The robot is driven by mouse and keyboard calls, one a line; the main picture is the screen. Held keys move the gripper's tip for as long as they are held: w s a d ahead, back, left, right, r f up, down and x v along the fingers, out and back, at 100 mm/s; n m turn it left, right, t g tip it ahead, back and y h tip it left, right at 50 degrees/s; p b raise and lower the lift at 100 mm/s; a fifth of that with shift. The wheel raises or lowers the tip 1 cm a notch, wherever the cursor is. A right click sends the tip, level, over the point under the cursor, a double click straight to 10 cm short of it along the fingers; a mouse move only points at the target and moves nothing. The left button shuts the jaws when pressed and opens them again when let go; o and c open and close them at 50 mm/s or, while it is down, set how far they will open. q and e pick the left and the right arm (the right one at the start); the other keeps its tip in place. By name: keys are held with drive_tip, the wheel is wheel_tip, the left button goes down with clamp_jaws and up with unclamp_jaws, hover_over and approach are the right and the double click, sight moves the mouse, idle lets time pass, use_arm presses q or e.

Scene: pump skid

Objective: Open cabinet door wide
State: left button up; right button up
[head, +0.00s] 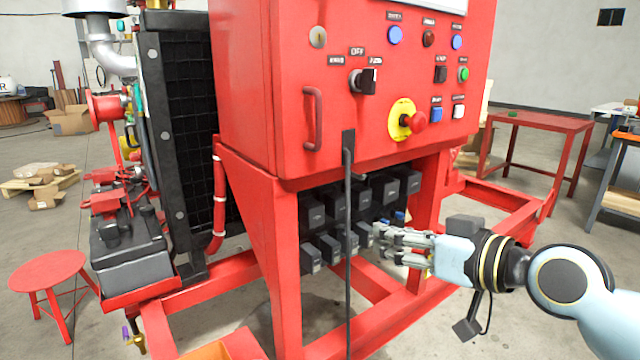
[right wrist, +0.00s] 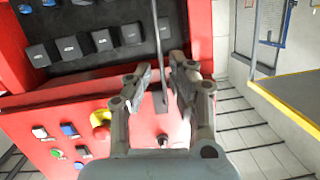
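The red cabinet (head: 370,60) fills the middle of the head view, and its front looks closed. A red bar handle (head: 312,118) stands upright on the left of the front. A long thin black rod (head: 348,220) hangs from a dark slot plate at the front's lower edge. My right gripper (head: 376,245) is open, below the cabinet and right of the rod, fingers pointing left. In the right wrist view, turned over, the rod (right wrist: 157,38) shows in the gap between the fingers of the right gripper (right wrist: 165,72); I cannot tell its depth. My left gripper is out of view.
Several black boxes (head: 335,203) sit in rows under the cabinet, behind my right gripper. The red frame (head: 285,270) carries the cabinet. A red emergency button (head: 417,121) and selector knob (head: 364,81) stick out of the front. A red table (head: 535,122) stands to the right.

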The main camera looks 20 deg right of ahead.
sight(321, 123)
drive_tip(key=s+a+r+n+t+y+p, duration=0.1)
drive_tip(key=a+r+n+y, duration=0.1)
drive_tip(key=r, duration=0.6)
drive_tip(key=s+a+r+n+y, duration=0.1)
drive_tip(key=a+r, duration=0.1)
drive_tip(key=r, duration=0.6)
drive_tip(key=p+x, duration=0.1)
drive_tip(key=x, duration=0.9)
drive_tip(key=shift+w+a+r, duration=0.1)
drive_tip(key=shift+w+a, duration=0.05)
drive_tip(key=shift+a, duration=0.1)
clamp_jaws()
